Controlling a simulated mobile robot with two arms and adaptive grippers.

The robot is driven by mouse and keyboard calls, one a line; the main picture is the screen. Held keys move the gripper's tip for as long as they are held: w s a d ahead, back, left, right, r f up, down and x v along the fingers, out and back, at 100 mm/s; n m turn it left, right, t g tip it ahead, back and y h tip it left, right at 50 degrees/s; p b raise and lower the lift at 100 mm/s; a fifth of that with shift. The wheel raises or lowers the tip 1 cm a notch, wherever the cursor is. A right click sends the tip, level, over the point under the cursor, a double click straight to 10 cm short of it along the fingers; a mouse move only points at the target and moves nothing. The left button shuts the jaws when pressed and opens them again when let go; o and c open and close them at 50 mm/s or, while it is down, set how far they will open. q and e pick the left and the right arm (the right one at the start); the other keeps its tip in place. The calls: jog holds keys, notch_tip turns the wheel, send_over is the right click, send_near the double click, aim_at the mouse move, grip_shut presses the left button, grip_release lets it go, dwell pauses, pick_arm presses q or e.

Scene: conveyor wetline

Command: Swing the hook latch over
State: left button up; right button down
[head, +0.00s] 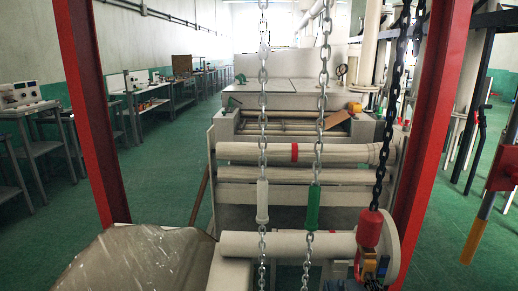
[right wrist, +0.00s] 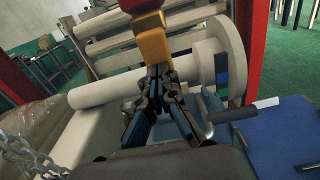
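A red-and-yellow hook block hangs on the black chain at the lower right of the head view; its red top (head: 370,228) is just in front of the roller end, its yellow lower part (head: 370,262) below. In the right wrist view the yellow part (right wrist: 154,47) hangs at the upper middle. My right gripper (right wrist: 159,72) has its fingertips drawn together right at the lower end of the yellow part; I cannot tell whether anything thin is between them. In the head view my right gripper is partly hidden behind the block. The hook latch itself is not clear. My left gripper is not in view.
A white roller (head: 285,245) with a round end plate lies close behind the block. Two bright chains (head: 263,100) hang to the left. Red posts (head: 92,110) stand at both sides. A wrapped bundle (head: 140,260) lies lower left. A dark-handled lever (right wrist: 232,113) is right of my gripper.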

jog(key=shift+s+r+p, duration=0.25)
jog(key=shift+r+p, duration=0.35)
jog(key=shift+r, duration=0.05)
jog(key=shift+r, duration=0.1)
jog(key=shift+s, duration=0.15)
jog(key=s, duration=0.6)
jog(key=shift+s+a, duration=0.25)
jog(key=shift+s, duration=0.15)
